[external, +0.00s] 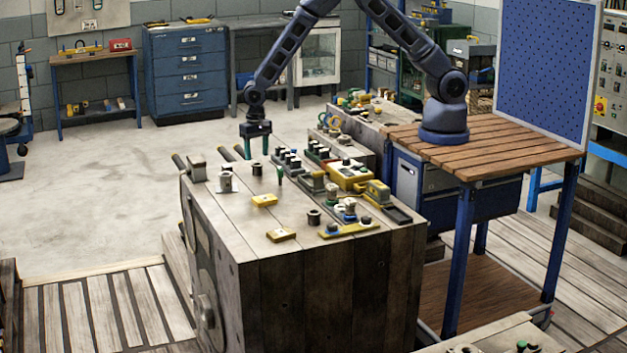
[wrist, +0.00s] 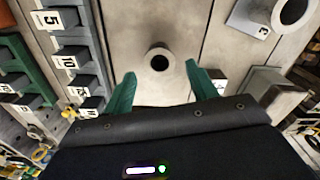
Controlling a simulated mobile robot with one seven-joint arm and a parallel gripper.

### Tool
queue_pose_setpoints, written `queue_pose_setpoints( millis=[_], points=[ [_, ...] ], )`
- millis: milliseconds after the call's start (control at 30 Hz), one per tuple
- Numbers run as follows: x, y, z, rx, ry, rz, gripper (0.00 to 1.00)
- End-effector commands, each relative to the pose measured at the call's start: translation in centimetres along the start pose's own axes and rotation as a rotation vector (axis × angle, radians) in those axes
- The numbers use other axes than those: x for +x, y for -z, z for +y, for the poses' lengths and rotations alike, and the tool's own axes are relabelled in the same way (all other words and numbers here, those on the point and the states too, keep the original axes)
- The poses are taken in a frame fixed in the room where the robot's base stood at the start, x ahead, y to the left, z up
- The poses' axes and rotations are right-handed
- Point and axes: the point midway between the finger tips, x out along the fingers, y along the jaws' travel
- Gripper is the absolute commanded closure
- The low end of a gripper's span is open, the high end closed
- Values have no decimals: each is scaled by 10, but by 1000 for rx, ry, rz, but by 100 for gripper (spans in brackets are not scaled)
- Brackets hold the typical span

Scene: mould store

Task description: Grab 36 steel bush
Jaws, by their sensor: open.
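A small round bush (wrist: 159,60) with a dark bore stands upright on the grey worktop, just ahead of and between my fingertips in the wrist view. In the external view a small dark bush (external: 257,170) stands below my gripper (external: 257,154). My gripper (wrist: 160,72) is open and empty, with its green fingers apart and pointing down. No number is readable on this bush. A larger pale ring (wrist: 290,11) lies on a plate marked 3 (wrist: 252,20) at the upper right. I cannot tell which piece is number 36.
Racks of numbered blocks (wrist: 70,62) line the left of the wrist view, close to my left finger. A block (wrist: 270,90) stands near the right finger. Yellow pieces (external: 264,200) and another dark bush (external: 314,217) sit nearer the front.

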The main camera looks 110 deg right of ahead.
Motion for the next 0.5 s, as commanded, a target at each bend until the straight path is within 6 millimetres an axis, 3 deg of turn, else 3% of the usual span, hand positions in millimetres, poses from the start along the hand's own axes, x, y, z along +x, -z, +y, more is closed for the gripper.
queue_pose_setpoints(
  millis=[167, 500],
  points=[
    [10, 0, 1, 0, -1, -1, 43],
    [51, 1, 1, 0, 0, 0, 43]
  ],
)
